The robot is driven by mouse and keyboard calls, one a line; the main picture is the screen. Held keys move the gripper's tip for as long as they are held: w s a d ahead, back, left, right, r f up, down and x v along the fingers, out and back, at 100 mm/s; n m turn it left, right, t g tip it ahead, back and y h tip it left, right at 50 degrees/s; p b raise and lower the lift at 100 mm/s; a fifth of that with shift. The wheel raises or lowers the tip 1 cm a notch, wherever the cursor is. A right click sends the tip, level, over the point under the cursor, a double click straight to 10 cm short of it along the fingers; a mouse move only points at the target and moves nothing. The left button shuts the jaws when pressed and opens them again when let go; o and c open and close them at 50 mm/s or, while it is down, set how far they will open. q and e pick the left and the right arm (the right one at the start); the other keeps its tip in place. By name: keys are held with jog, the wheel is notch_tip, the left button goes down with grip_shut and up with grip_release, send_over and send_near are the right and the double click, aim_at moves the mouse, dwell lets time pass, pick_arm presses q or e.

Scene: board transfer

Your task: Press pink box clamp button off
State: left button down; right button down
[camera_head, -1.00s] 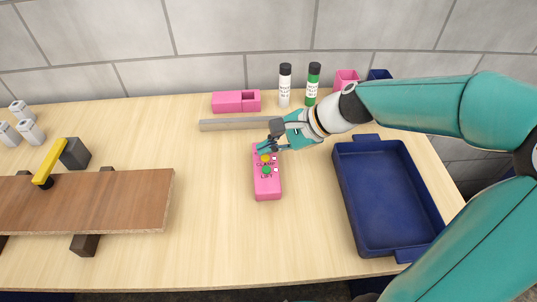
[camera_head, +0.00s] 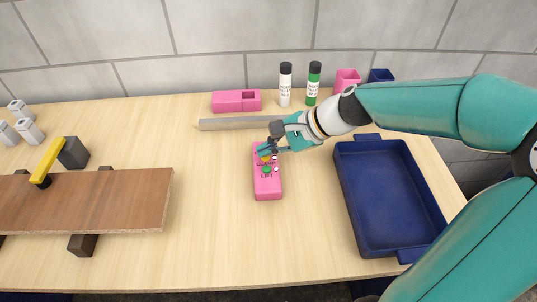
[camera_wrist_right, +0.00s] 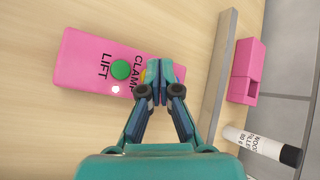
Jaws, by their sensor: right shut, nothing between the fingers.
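The pink control box (camera_head: 267,188) lies on the table in front of my right arm. It carries the words CLAMP and LIFT. Its green button (camera_head: 267,169) also shows in the right wrist view (camera_wrist_right: 121,70), with a small pale lamp (camera_wrist_right: 115,88) beside it. My right gripper (camera_head: 264,152) is shut and empty, its fingertips at the CLAMP end of the box. In the right wrist view the fingertips (camera_wrist_right: 160,72) cover most of the clamp button; only a little yellow-orange shows. I cannot tell whether the fingers touch it. My left gripper is not in view.
A blue tray (camera_head: 341,200) stands to the right. A grey bar (camera_head: 225,124), a pink holder (camera_head: 228,102), and white (camera_head: 285,88) and green (camera_head: 313,85) bottles are behind. A brown board (camera_head: 100,203) with a yellow-handled clamp (camera_head: 48,160) lies left. The table's front middle is clear.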

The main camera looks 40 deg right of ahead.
aim_at(268, 157)
jog(key=shift+f, duration=0.3)
jog(key=shift+r, duration=0.1)
jog(key=shift+r+p, duration=0.65)
jog(key=shift+r, duration=0.2)
notch_tip(268, 157, up, 6)
jog(key=p, duration=0.5)
dwell(0.5)
